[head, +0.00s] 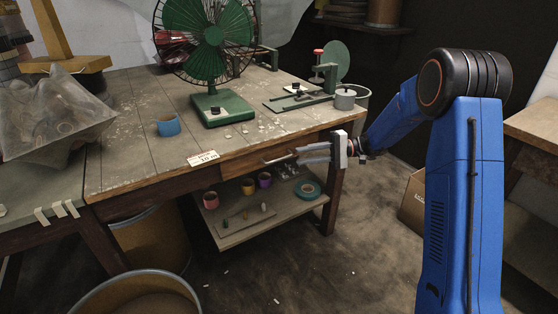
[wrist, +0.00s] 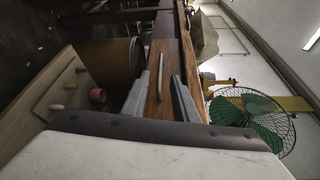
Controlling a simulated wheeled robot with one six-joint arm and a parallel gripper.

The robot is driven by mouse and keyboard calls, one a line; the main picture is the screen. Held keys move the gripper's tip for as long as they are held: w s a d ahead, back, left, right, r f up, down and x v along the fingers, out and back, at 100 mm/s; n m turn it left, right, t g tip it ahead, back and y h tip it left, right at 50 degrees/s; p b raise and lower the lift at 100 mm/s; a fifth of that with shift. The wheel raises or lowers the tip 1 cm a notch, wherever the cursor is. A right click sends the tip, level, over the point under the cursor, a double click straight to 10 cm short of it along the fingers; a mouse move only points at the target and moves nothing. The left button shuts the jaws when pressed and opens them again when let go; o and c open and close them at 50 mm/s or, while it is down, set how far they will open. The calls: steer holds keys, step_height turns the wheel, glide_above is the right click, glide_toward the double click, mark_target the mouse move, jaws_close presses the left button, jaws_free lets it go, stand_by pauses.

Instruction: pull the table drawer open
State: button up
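The wooden table (head: 130,115) has a brown drawer front (head: 245,164) under its top edge, which looks flush with the table frame. A thin metal bar handle (head: 277,160) is on that front, and it also shows in the wrist view (wrist: 161,72). My gripper (head: 299,155) is at the right end of the handle, its fingers pointing left along the front. In the wrist view its two grey fingers (wrist: 160,76) are spread with the handle lined up in the gap. They are not closed on it, and I cannot tell how deep the handle sits between them.
A green fan (head: 208,50), blue tape roll (head: 168,125) and small green machine (head: 305,97) stand on the tabletop. A cardboard box (head: 413,200) is at right. The floor in front is mostly clear.

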mark_target(279, 159)
steer(key=x, duration=0.9)
steer(key=shift+a, duration=0.2)
steer(key=shift+c, duration=0.2)
jaws_close()
stand_by(1.0)
